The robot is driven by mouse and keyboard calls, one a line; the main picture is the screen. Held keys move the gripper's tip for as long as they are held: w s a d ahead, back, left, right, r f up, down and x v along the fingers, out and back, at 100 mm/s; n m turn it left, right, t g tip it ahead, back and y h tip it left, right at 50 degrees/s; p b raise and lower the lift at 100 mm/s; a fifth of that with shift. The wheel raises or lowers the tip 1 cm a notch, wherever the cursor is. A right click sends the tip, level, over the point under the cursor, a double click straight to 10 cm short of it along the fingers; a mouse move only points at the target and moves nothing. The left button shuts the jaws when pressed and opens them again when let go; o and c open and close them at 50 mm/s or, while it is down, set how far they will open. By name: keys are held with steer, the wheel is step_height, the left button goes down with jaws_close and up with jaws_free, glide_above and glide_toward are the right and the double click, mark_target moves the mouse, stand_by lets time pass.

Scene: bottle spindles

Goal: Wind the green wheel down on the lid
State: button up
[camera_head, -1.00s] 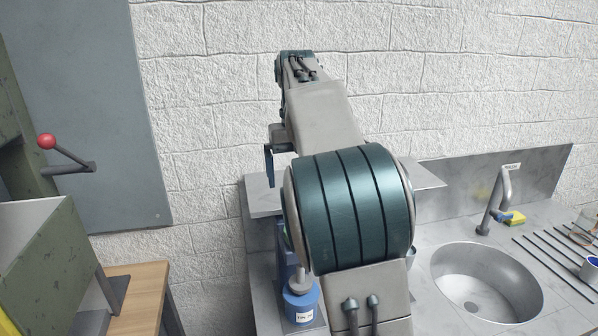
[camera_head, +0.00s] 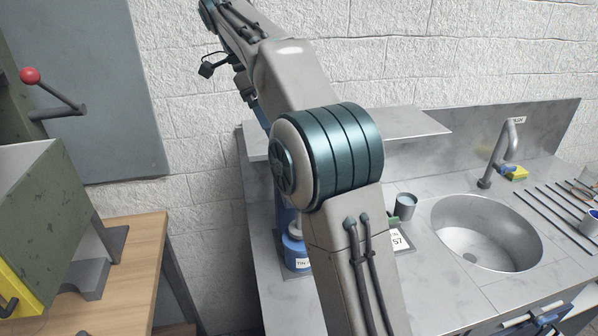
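I cannot pick out the green wheel or the lid; my arm covers much of the bench's left part. A blue container with a white label (camera_head: 296,252) stands upright on the bench, partly behind my arm, with a pale top piece above it. A small green edge shows right of my arm, too little to name. My arm rises past the shelf toward the upper left. A dark hooked part (camera_head: 210,66) juts left from near its far end; it may belong to my gripper, whose fingers I cannot make out.
A grey cup (camera_head: 405,206) and a numbered card (camera_head: 397,241) are right of my arm. Farther right are a round sink (camera_head: 487,233), a tap (camera_head: 497,155) and a rod rack (camera_head: 560,212). A green machine (camera_head: 45,215) with a red-knobbed lever and a wooden table (camera_head: 140,255) stand left.

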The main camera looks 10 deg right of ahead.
steer(key=b+x, duration=0.1)
steer(key=x, duration=1.2)
steer(key=shift+d+f, duration=0.15)
steer(key=shift+f, duration=0.15)
steer(key=c, duration=1)
